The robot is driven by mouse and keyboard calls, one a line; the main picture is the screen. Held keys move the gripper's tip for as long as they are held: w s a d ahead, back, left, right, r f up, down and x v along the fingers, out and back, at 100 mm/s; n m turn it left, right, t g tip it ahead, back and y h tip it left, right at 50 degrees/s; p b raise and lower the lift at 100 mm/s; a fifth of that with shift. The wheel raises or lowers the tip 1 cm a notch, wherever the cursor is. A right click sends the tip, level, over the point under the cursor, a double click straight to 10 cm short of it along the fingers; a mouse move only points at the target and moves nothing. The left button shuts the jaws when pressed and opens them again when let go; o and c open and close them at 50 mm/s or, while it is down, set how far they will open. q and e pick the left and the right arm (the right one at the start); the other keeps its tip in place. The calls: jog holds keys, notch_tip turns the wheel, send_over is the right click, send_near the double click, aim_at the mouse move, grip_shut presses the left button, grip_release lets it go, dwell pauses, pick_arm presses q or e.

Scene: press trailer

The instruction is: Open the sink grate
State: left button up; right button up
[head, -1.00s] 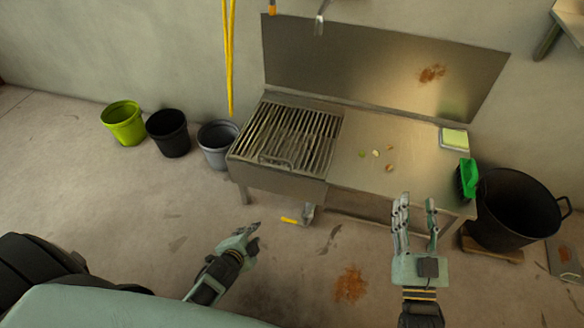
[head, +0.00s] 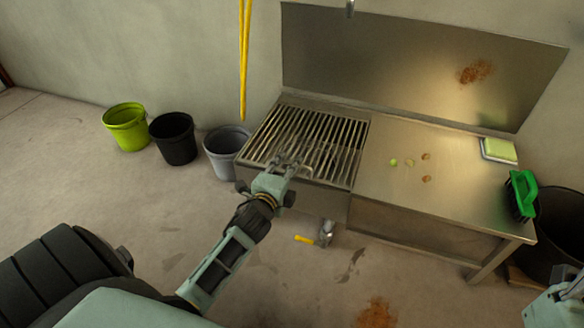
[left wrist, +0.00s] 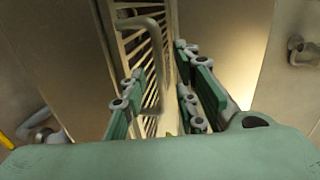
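The sink grate (head: 322,130) is a metal frame of parallel bars lying flat over the left part of the steel counter. Its bent-rod handle (left wrist: 155,88) is at the front edge. My left gripper (head: 290,161) is over that front edge, beside or around the handle. In the left wrist view, its two fingers (left wrist: 160,68) are spread apart, and the handle shows in the gap between them. I cannot tell whether they touch it. My right gripper (head: 562,303) is cut off at the lower right edge, and its fingers cannot be made out.
Green (head: 126,128), black (head: 173,139) and grey (head: 225,150) buckets stand left of the sink. A yellow hose (head: 245,60) hangs by the wall. A large black tub (head: 562,225) stands right.

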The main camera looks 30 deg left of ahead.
pick_arm(q)
jog(key=shift+b+x, duration=0.35)
jog(key=shift+x, duration=1.05)
jog(key=shift+s, duration=0.1)
grip_shut()
jog(key=shift+f, duration=0.1)
